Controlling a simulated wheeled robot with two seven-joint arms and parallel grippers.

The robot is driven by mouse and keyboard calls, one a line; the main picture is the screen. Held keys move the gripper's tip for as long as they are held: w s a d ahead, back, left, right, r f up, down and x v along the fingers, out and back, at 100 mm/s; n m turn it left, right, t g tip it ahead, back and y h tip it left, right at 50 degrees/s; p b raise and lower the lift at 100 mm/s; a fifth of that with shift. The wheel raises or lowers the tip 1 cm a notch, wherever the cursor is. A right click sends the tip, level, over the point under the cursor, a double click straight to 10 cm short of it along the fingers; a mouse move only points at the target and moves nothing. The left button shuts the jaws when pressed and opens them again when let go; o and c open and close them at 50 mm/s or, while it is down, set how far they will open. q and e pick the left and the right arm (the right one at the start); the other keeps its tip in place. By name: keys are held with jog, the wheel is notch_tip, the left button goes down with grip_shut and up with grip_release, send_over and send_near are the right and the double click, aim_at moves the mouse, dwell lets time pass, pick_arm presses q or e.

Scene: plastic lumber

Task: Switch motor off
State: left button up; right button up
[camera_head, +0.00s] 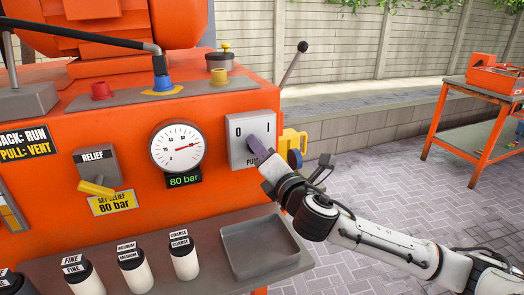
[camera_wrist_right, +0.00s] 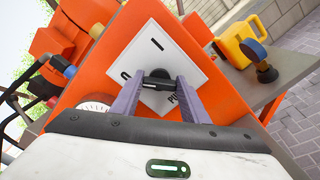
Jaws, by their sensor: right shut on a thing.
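The motor switch is a light grey plate (camera_head: 240,130) on the orange machine's front, marked 0 at left and I at right, with partly covered lettering below. In the right wrist view, the plate (camera_wrist_right: 178,60) is seen close up and turned. Its black knob (camera_wrist_right: 154,84) sits between the fingertips of my right gripper (camera_wrist_right: 158,90). My right gripper (camera_head: 262,152) is shut on this knob. In the head view the gripper hides the knob, and which mark the knob points to cannot be told. My left gripper is not in view.
A pressure gauge (camera_head: 177,148) has a display (camera_head: 185,180) reading 80 bar. A relief lever (camera_head: 97,187), labelled bottles (camera_head: 184,260) and a grey tray (camera_head: 262,250) are left of or below my arm. A yellow jug (camera_head: 292,141) stands behind the gripper. Paving at right is open.

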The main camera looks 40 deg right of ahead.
jog(key=o, duration=1.1)
jog(key=shift+c, duration=0.2)
jog(key=b+v, duration=0.1)
jog(key=v, duration=0.9)
jog(key=shift+s, duration=0.15)
jog(key=shift+d, duration=0.1)
